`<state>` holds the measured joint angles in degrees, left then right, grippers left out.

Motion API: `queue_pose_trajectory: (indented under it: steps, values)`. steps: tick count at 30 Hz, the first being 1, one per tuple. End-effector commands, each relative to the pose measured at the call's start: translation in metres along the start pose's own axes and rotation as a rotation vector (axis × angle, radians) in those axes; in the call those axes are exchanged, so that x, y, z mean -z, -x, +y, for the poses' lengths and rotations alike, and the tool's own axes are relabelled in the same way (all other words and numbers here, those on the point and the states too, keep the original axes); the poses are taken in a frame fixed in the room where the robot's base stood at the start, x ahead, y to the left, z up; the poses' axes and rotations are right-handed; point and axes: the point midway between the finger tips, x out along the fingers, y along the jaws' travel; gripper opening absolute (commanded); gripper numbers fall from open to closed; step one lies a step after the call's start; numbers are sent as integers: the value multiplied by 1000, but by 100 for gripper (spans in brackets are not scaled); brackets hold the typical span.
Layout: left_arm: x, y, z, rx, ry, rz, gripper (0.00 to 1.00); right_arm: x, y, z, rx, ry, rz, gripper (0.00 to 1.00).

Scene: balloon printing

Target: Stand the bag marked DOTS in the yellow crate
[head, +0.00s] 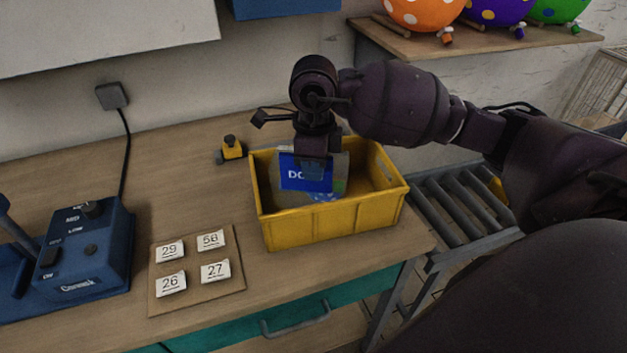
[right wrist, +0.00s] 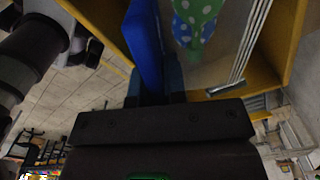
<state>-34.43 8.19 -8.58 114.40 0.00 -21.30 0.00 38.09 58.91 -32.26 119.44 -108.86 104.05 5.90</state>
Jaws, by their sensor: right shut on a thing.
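The bag (head: 291,187) has a blue label on which "DO" shows; my right gripper covers the rest of the word. It is upright in the left part of the yellow crate (head: 333,226). My right gripper (head: 313,168) points down from above and is shut on the bag's top. In the right wrist view the blue label (right wrist: 146,42) stands at the fingers, with spotted green and blue balloons (right wrist: 196,20) beside it and the yellow crate's wall (right wrist: 103,28) around. The front wall hides the bag's bottom, so I cannot tell whether it touches the floor. My left gripper is out of view.
A blue machine (head: 88,248) stands at the left of the table. A board (head: 197,308) with several number cards lies left of the crate. A small yellow-and-black object (head: 232,149) is behind it. A roller conveyor (head: 458,205) is at the right, below a balloon shelf (head: 400,43).

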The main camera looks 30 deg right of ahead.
Motion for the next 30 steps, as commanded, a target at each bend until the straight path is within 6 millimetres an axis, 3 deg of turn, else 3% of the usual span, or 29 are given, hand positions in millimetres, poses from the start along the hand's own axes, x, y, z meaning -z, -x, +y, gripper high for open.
queue_pose_trajectory:
  steps: [9,21,22,26,30]
  values:
    - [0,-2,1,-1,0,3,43,1,-39,1,-2,0,2,0]
    - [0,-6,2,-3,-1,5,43,0,-43,0,-1,1,3,0]
    - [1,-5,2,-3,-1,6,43,0,-42,0,0,1,2,17]
    - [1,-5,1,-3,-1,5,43,0,-42,0,0,1,2,36]
    - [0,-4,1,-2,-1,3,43,0,-42,0,0,0,2,38]
